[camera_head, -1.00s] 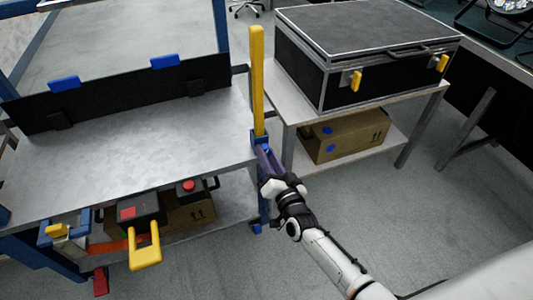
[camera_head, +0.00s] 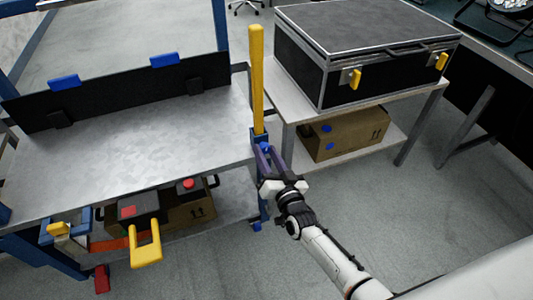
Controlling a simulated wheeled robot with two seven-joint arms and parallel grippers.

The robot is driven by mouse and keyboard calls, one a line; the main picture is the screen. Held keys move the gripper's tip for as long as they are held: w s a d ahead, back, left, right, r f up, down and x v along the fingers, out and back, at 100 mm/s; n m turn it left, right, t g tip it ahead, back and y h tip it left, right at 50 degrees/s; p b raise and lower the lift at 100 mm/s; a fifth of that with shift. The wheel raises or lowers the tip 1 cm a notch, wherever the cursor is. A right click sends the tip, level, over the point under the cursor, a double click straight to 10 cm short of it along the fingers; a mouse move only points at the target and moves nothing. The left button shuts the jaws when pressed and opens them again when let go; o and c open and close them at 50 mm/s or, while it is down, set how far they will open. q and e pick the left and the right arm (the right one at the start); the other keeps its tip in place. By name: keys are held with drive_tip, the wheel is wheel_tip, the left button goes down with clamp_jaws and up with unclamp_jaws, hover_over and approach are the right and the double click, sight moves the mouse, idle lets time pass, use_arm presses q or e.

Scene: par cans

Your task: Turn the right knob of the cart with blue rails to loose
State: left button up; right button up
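The cart with blue rails is on the left, with a grey metal top (camera_head: 130,150). A blue post (camera_head: 259,150) stands at its right front corner, with an upright yellow bar (camera_head: 257,80) above. The right knob (camera_head: 266,147) shows as a small blue piece on this post, partly hidden by my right gripper. My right gripper (camera_head: 268,151) reaches up to it from the lower right. Its two dark purple fingers are apart, with their tips around or just beside the knob; I cannot tell whether they press on it. My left gripper is not in view.
A black case (camera_head: 365,65) with yellow latches sits on a grey table to the right, with a cardboard box (camera_head: 345,138) on its lower shelf. The floor (camera_head: 440,210) at the right is clear.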

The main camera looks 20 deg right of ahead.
drive_tip(key=shift+o, duration=0.9)
drive_tip(key=shift+s, duration=0.25)
use_arm(q)
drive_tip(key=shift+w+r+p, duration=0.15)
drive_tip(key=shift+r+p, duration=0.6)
drive_tip(key=shift+p, duration=0.25)
use_arm(e)
drive_tip(key=s, duration=1)
drive_tip(key=shift+d, duration=0.15)
use_arm(q)
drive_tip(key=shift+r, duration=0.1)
drive_tip(key=p, duration=0.1)
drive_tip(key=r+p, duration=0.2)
drive_tip(key=p, duration=0.1)
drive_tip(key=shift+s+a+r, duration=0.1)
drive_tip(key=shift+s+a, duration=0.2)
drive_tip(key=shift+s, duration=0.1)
use_arm(e)
drive_tip(key=s+a+f+n+g+y, duration=0.2)
drive_tip(key=s+n+g, duration=0.5)
drive_tip(key=s, duration=1.3)
drive_tip(key=shift+s+a+f+g, duration=0.4)
drive_tip(key=shift+a+f+g, duration=0.25)
drive_tip(key=shift+g, duration=0.55)
